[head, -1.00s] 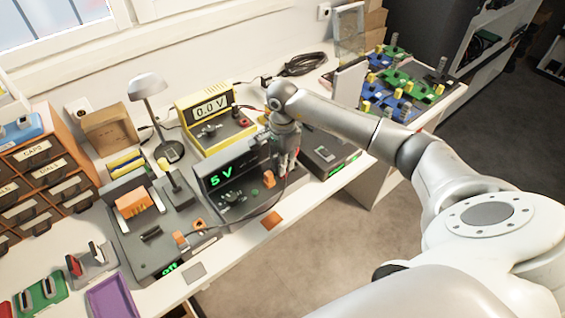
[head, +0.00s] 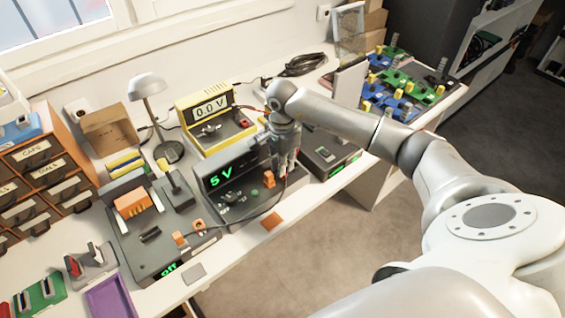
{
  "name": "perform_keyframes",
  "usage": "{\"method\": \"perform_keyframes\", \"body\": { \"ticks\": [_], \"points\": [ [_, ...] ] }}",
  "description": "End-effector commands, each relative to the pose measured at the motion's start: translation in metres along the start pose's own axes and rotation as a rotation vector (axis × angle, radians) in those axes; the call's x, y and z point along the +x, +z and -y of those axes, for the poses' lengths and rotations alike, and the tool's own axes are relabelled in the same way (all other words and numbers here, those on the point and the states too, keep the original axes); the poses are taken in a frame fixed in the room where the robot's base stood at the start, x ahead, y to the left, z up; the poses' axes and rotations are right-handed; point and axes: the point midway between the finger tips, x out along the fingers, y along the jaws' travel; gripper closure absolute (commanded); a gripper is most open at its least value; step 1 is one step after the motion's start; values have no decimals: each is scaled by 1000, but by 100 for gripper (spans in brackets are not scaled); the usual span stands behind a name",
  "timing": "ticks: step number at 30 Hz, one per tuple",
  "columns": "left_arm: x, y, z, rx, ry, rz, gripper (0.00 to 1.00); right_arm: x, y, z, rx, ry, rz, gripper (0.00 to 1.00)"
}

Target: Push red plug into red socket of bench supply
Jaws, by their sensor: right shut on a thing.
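The bench supply (head: 222,172) is the dark box with a green "5 V" display, in the middle of the head view. An orange plug (head: 268,180) stands on its front panel at the right. My right gripper (head: 285,172) points down over the right end of the supply. It is shut on the red plug, which is mostly hidden by the fingers. The red socket is hidden or too small to make out, so I cannot tell whether plug and socket touch. My left gripper is out of view.
A yellow meter (head: 208,116) stands behind the supply. A grey unit (head: 160,235) with orange sockets stands left of it, joined by a dark cable. Another dark box (head: 322,158) is close on the right. A lamp (head: 150,90) stands at the back.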

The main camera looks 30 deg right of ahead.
Motion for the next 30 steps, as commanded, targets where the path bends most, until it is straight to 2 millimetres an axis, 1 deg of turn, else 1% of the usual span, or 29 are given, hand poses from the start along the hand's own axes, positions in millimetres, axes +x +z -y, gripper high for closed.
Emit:
{"method": "perform_keyframes", "body": {
  "ticks": [8, 20, 30],
  "points": [
    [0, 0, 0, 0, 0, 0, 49, 1, 0, 0, 0, 0, 0, 97],
    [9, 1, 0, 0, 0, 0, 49, 8, -1, 0, 0, 0, -1, 97],
    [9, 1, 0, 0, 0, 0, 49, 8, 0, 0, 0, 0, 0, 97]
  ]
}}
